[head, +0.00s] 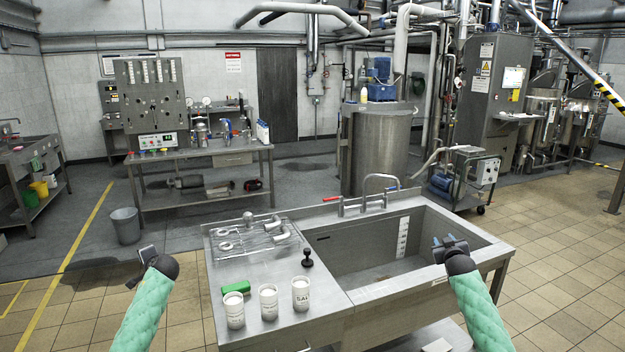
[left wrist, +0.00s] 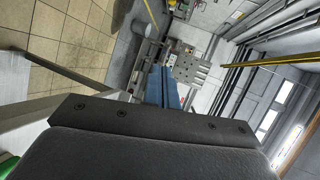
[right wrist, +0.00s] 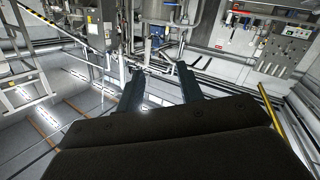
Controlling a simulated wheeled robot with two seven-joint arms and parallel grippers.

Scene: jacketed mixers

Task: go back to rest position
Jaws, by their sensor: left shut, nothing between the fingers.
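My left gripper (head: 145,258) is at the left of the head view, beside the left edge of the sink bench and over the floor. In the left wrist view its two blue-grey fingers (left wrist: 163,86) lie together, with nothing between them. My right gripper (head: 450,246) appears in front of the right part of the sink basin in the head view. In the right wrist view its two fingers (right wrist: 158,88) stand apart with nothing between them, so it is open and empty. Both forearms have green sleeves.
The steel sink bench (head: 245,262) stands in front with a basin (head: 370,262), tap (head: 380,184), three white containers (head: 268,302), a green block (head: 236,287) and a black-knobbed item (head: 307,260). A grey bin (head: 125,225) stands left.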

